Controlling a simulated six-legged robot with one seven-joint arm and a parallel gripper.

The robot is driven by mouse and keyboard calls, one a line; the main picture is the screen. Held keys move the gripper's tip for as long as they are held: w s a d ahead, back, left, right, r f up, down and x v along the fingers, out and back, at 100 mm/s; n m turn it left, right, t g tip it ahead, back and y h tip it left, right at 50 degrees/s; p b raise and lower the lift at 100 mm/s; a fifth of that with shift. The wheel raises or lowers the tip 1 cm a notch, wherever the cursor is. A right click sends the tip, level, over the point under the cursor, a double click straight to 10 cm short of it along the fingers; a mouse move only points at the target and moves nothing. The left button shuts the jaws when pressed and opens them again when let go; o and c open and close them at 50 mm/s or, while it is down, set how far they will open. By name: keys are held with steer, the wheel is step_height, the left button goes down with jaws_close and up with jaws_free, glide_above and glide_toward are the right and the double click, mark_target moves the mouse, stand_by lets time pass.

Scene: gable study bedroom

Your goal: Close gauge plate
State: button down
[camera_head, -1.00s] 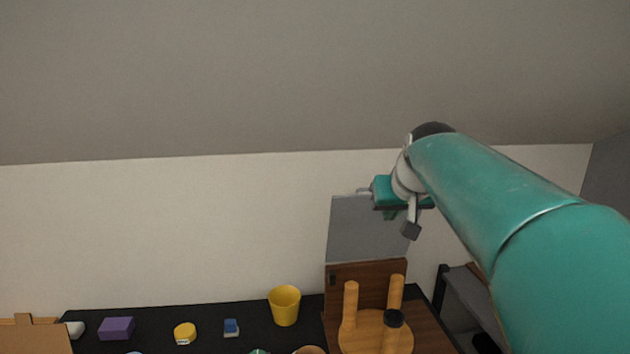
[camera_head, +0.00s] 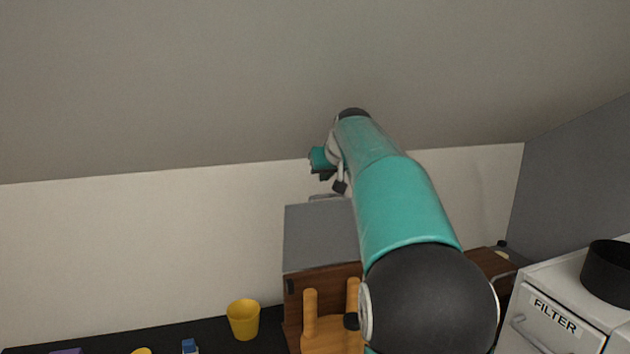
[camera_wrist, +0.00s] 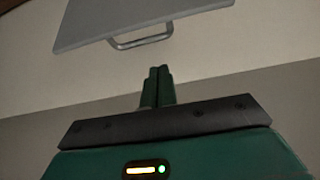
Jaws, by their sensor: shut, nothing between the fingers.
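The gauge plate is most likely the flat grey panel (camera_head: 318,240) standing raised above a brown wooden board (camera_head: 325,280), with a thin metal handle (camera_head: 325,197) at its top edge. In the wrist view the grey plate (camera_wrist: 150,15) is at the top, with its handle (camera_wrist: 142,42) along the near edge. My gripper (camera_head: 320,160) is just above the plate's top edge in the head view. In the wrist view my gripper's two fingers (camera_wrist: 157,72) are shut together and empty, apart from the handle. My arm hides the right side of the board.
Orange wooden pegs (camera_head: 310,310) rise in front of the board. A yellow cup (camera_head: 243,319) stands left on the dark worktop (camera_head: 215,330). At right are a white unit labelled FILTER (camera_head: 560,315) and a black pot (camera_head: 608,272). The sloped ceiling (camera_head: 250,80) hangs above.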

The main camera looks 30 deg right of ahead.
mark_target(318, 196)
steer(key=x, duration=0.9)
steer(key=shift+w+a+f, duration=0.1)
steer(key=shift+s, duration=0.25)
